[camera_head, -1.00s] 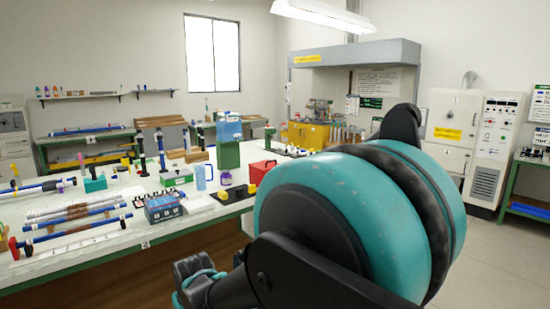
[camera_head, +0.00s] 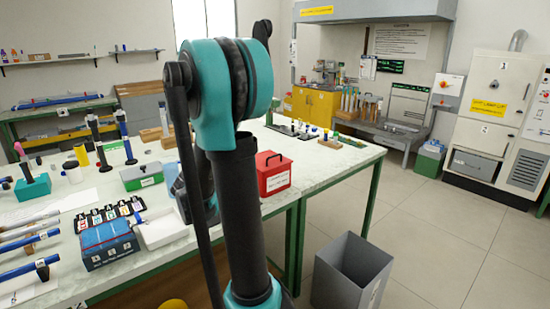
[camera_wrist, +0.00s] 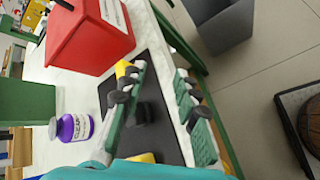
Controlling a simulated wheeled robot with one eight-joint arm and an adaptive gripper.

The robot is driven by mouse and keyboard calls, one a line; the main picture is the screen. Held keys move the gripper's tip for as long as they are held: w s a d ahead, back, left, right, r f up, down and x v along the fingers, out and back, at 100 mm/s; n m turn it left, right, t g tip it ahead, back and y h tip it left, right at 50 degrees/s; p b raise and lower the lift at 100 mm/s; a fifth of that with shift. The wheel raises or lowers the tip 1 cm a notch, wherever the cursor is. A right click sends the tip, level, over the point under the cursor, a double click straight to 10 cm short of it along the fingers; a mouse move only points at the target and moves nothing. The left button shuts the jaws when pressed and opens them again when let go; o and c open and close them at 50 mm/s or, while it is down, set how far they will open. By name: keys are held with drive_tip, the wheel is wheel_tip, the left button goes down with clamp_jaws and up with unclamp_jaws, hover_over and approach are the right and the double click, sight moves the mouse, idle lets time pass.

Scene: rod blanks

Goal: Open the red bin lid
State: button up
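The red bin (camera_head: 273,177) is a box with a dark handle on top, near the front right edge of the white table (camera_head: 335,165). Its lid looks closed. In the wrist view the red bin (camera_wrist: 92,42) is at the upper left, with a white label on it. My gripper (camera_wrist: 160,72) is open, its two green-and-grey fingers apart. It is over a black mat beside the bin and is not touching the bin. A yellow-and-black item on the mat shows by the left finger, partly hidden. In the head view my arm hides most of the gripper.
A grey open waste container (camera_head: 352,272) stands on the floor at the table's front right. A green toolbox (camera_head: 142,176) and a blue case (camera_head: 108,243) are further left.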

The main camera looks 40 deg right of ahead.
drive_tip(key=w+d+r+n+h, duration=0.3)
drive_tip(key=w+d, duration=0.2)
drive_tip(key=w, duration=0.1)
drive_tip(key=n+g+h, duration=0.1)
drive_tip(key=n+h, duration=0.3)
drive_tip(key=h, duration=0.1)
approach(275, 156)
drive_tip(key=d, duration=0.3)
drive_tip(key=w+d, duration=0.1)
drive_tip(key=d, duration=0.6)
drive_tip(key=shift+w+d+f, duration=0.15)
drive_tip(key=shift+w+d, duration=0.05)
drive_tip(key=shift+w, duration=0.05)
clamp_jaws()
